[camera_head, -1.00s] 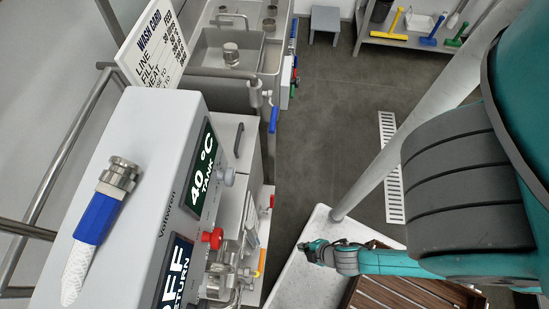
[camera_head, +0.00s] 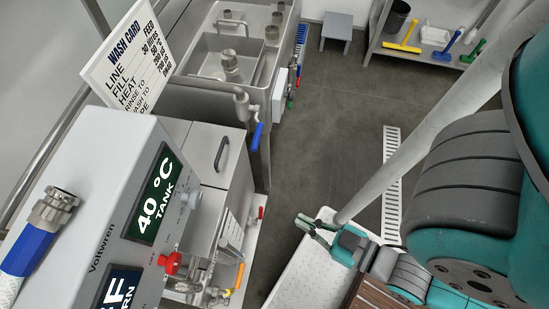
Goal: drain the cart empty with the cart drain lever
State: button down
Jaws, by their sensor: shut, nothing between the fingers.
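The wash cart (camera_head: 95,185) fills the lower left, with a grey control box, a "40 °C TANK" display (camera_head: 157,194) and a second display, partly cut off. A blue lever (camera_head: 257,137) hangs on a pipe further back. I cannot tell which one is the cart drain lever. The cart's liquid is hidden. My gripper (camera_head: 306,224) is shut and empty, to the right of the cart's valves and apart from them.
A wash card (camera_head: 128,55) stands over the cart's back. Steel sinks (camera_head: 225,60) lie behind it. A floor drain grate (camera_head: 391,180), grey stool (camera_head: 337,30) and tool shelf (camera_head: 425,48) are to the right. Dark floor between them is clear. A blue-handled hose (camera_head: 28,245) lies on the box.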

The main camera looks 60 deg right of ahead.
aim_at(261, 208)
jog(key=l+u, duration=0.2)
jog(key=l, duration=0.95)
jog(key=l+u, duration=0.2)
jog(key=l, duration=0.95)
jog(key=i+l+u, duration=0.2)
jog(key=i+l, duration=0.2)
jog(key=i, duration=0.2)
jog(key=j, duration=0.2)
